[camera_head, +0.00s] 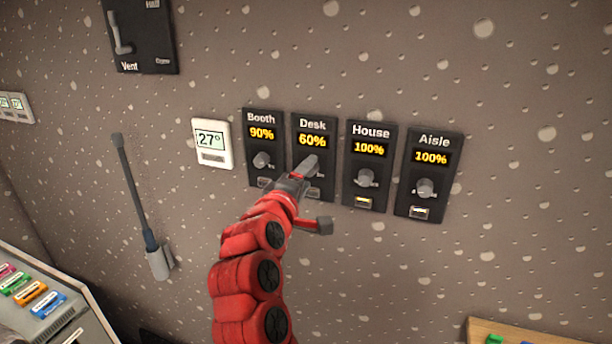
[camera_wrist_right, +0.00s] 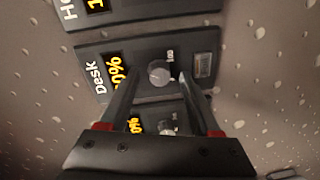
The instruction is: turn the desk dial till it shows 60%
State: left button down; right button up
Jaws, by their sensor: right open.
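The Desk panel (camera_head: 329,161) is a dark wall plate, and its yellow display (camera_head: 312,141) reads 60%. My right gripper (camera_head: 310,165) is in front of its lower half and mostly hides the dial in the head view. In the right wrist view the grey round Desk dial (camera_wrist_right: 159,73) shows just beyond and between the tips of my open right gripper (camera_wrist_right: 161,80). The fingers stand on either side of it, and I cannot tell whether they touch it. One finger partly covers the Desk display there. My left gripper is out of view.
Similar panels stand close by: Booth (camera_head: 262,119) at 90% on the left, House (camera_head: 371,131) and Aisle (camera_head: 434,141), both at 100%, on the right. A white 27° thermostat (camera_head: 212,144) and a Vent panel (camera_head: 150,50) are further left. The wall below the panels is mostly bare.

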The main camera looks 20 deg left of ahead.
jog(key=s+r+p, duration=0.1)
jog(key=s+p, duration=0.3)
jog(key=s, duration=1.3)
jog(key=shift+s+a, duration=0.15)
jog(key=shift+a, duration=0.1)
